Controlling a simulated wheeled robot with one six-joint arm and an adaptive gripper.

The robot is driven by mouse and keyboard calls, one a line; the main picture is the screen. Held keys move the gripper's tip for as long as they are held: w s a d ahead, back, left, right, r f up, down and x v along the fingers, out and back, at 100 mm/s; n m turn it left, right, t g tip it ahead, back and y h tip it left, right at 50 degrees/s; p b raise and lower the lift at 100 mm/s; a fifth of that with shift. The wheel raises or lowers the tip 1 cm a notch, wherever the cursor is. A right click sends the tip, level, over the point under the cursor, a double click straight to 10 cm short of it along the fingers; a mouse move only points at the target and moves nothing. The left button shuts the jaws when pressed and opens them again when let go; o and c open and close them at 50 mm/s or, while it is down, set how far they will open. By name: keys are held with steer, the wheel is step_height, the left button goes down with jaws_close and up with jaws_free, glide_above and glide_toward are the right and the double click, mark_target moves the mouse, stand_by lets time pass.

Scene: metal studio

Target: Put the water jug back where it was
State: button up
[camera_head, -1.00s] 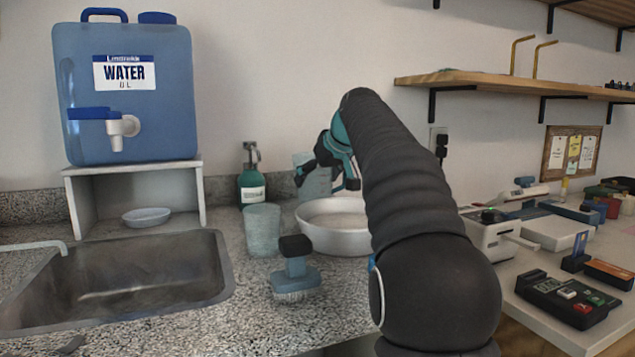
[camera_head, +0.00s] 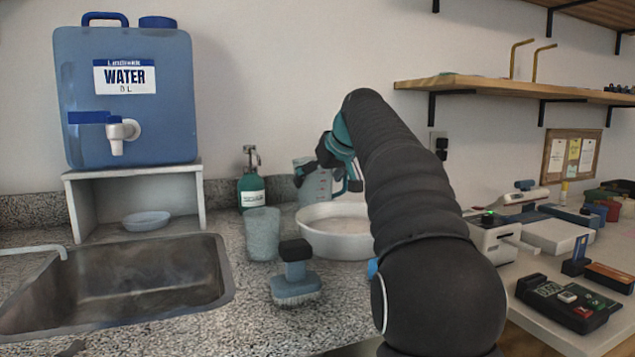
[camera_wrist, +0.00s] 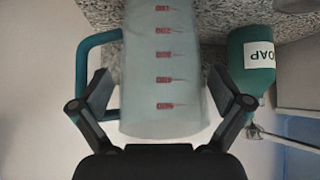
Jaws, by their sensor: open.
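The clear water jug (camera_wrist: 162,65) with red measuring marks and a teal handle (camera_wrist: 84,75) fills the middle of the wrist view, which appears upside down. It also shows in the head view (camera_head: 320,186), upright on the counter's back side behind the white basin, which hides its base. My gripper (camera_wrist: 160,92) is open, with one finger on each side of the jug. The left finger in the wrist view is by the handle; I cannot tell whether either finger touches. In the head view my gripper (camera_head: 327,178) is at the jug's upper part.
The white basin (camera_head: 335,248), a cloudy tumbler (camera_head: 262,235) and a brush (camera_head: 296,275) stand in front. A green soap bottle (camera_head: 251,188) is left of the jug. A blue water container (camera_head: 130,125) sits on a white stand (camera_head: 185,168) behind the sink (camera_head: 130,280).

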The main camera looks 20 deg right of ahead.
steer(key=p+v, duration=0.1)
steer(key=v, duration=1)
steer(key=shift+s, duration=0.15)
